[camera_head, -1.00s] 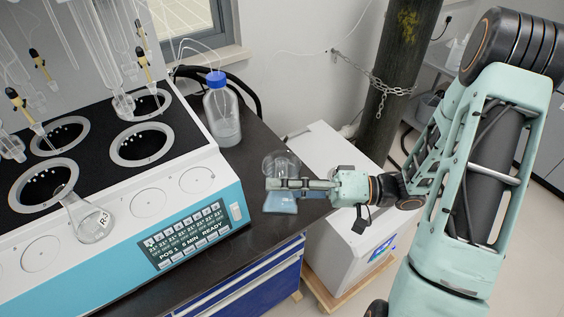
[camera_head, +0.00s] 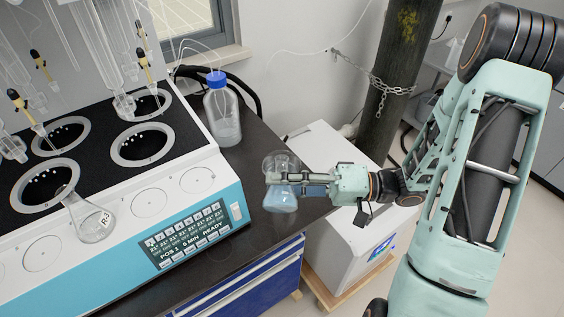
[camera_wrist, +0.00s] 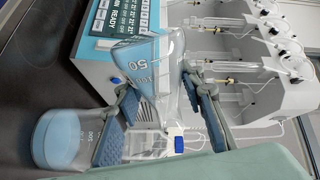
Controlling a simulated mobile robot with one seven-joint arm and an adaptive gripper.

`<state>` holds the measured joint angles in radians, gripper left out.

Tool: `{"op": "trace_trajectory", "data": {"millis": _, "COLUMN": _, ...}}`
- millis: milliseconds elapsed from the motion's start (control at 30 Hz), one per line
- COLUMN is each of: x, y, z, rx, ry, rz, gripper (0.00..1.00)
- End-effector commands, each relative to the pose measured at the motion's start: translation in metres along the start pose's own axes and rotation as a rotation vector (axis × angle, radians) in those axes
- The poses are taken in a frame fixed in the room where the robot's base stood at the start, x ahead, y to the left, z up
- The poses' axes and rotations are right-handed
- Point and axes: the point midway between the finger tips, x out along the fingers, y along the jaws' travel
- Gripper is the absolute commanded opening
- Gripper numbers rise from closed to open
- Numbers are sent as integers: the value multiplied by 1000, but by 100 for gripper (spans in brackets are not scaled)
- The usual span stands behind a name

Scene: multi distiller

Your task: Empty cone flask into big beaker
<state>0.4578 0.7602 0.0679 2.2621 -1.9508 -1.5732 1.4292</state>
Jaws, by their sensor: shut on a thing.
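My gripper (camera_head: 291,178) is shut on the cone flask (camera_head: 282,199), a clear glass flask with blue liquid in it. In the wrist view the flask (camera_wrist: 152,65) stands out between the two fingers, with a "50" mark and blue liquid showing. The big beaker (camera_wrist: 61,140) is at the left of the wrist view, apart from the flask, and shows blue liquid and printed marks. In the head view a clear glass rim (camera_head: 278,160) shows just behind my gripper, probably the beaker's; its lower part is hidden.
The distiller (camera_head: 150,245), with a lit panel and round openings, fills the left. A flask labelled R-3 (camera_head: 94,223) is on its front. A blue-capped bottle (camera_head: 222,115) stands on the dark counter (camera_head: 250,160). A white box (camera_head: 325,150) stands right of the counter.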

Motion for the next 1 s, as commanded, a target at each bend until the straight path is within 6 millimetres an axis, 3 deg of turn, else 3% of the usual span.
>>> {"op": "trace_trajectory", "data": {"millis": 1000, "x": 0, "y": -4, "z": -10, "rx": 139, "ry": 0, "rz": -1, "gripper": 7}}
